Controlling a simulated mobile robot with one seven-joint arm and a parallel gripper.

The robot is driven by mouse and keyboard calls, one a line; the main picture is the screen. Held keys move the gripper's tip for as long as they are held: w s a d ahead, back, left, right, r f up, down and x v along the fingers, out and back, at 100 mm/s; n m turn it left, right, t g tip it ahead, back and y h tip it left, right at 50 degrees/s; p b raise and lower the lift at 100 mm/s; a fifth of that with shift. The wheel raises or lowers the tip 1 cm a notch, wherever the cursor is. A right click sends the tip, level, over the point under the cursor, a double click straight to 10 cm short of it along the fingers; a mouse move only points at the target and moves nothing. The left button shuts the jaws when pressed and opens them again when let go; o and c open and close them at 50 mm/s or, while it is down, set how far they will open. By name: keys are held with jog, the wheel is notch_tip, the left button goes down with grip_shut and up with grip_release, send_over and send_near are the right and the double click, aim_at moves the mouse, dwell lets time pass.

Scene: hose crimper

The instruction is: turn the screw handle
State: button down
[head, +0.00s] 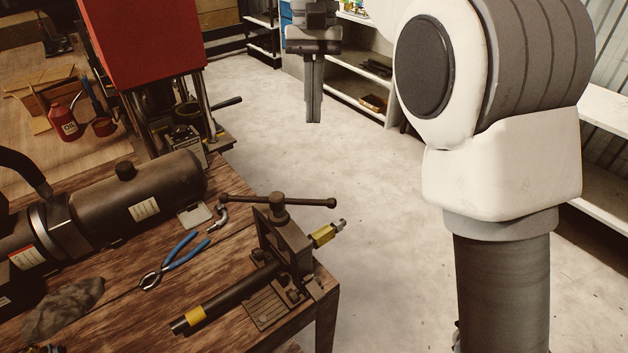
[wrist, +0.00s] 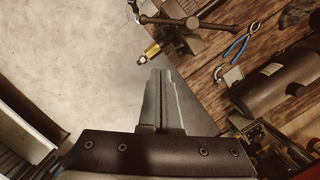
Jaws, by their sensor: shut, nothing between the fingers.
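The screw handle (head: 290,201) is a dark bar with ball ends, lying across the top of the screw of a small bench vise (head: 284,240). The vise stands at the right corner of the wooden bench and holds a black hose (head: 235,293) with yellow bands and a brass-coloured fitting (head: 325,235). My gripper (head: 313,118) is shut and empty, pointing down over the floor beyond the bench, apart from the handle. In the wrist view the closed fingers (wrist: 161,75) show below the handle (wrist: 185,21), with the brass fitting (wrist: 152,49) between them in the picture.
Blue-handled pliers (head: 172,260), a dark cylinder tank (head: 125,205) and a grey rag (head: 64,306) lie on the bench left of the vise. A red press (head: 140,45) stands at the back. Shelves (head: 355,85) line the wall.

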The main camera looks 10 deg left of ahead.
aim_at(278, 211)
jog(key=s+f+b, duration=0.2)
jog(key=s+f, duration=0.4)
jog(key=f, duration=0.4)
jog(key=shift+d+f, duration=0.25)
jog(key=shift+d, duration=0.15)
jog(key=shift+s+d+m, duration=0.2)
jog(key=shift+s+m, duration=0.2)
jog(key=shift+m, duration=0.2)
jog(key=shift+s, duration=0.15)
jog(key=s+m+p, duration=0.1)
jog(key=m, duration=0.1)
jog(key=s+m+y+p, duration=0.1)
jog(key=m, duration=0.1)
jog(key=shift+s+d, duration=0.2)
jog(key=shift+s, duration=0.2)
jog(key=shift+s+f, duration=0.15)
dwell(0.7)
